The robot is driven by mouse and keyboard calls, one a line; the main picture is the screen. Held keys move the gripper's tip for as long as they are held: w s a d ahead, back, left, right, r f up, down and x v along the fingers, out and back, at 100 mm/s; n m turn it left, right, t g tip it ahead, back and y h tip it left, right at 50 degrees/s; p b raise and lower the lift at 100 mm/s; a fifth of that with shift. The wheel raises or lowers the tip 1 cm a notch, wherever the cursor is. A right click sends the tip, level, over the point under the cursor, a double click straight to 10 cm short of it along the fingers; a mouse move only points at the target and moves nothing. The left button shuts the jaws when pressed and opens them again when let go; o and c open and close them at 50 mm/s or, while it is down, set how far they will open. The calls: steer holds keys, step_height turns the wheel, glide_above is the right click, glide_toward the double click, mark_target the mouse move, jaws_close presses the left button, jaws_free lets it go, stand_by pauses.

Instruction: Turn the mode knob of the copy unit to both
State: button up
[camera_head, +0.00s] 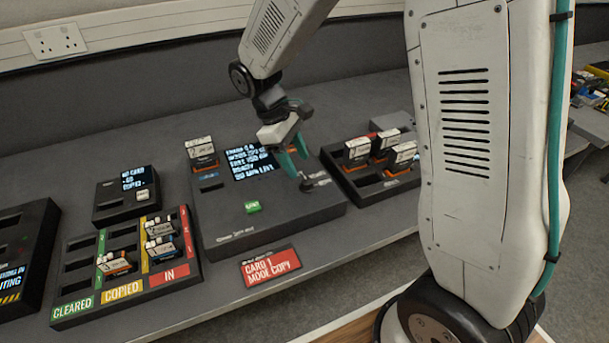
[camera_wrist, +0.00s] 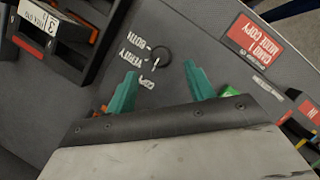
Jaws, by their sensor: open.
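The copy unit (camera_head: 225,220) is a dark grey box with a lit screen (camera_head: 250,160) and a green button (camera_head: 253,207). Its mode knob (camera_head: 306,185) is small, round and dark, near the unit's right side. In the wrist view the knob (camera_wrist: 163,68) lies between and slightly beyond my teal fingertips, with white labels BOTH, VERIFY and COPY on its left.
A red CARD 1 MODE COPY sign (camera_head: 270,265) lies before the unit. A card stands upright at the unit's back left (camera_head: 201,150). A card rack (camera_head: 350,185) is close on the right; a sorting tray (camera_head: 190,275) with several cards is on the left.

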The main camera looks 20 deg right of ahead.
mark_target(306, 180)
steer(key=shift+x, duration=2.8)
steer(key=c, duration=1)
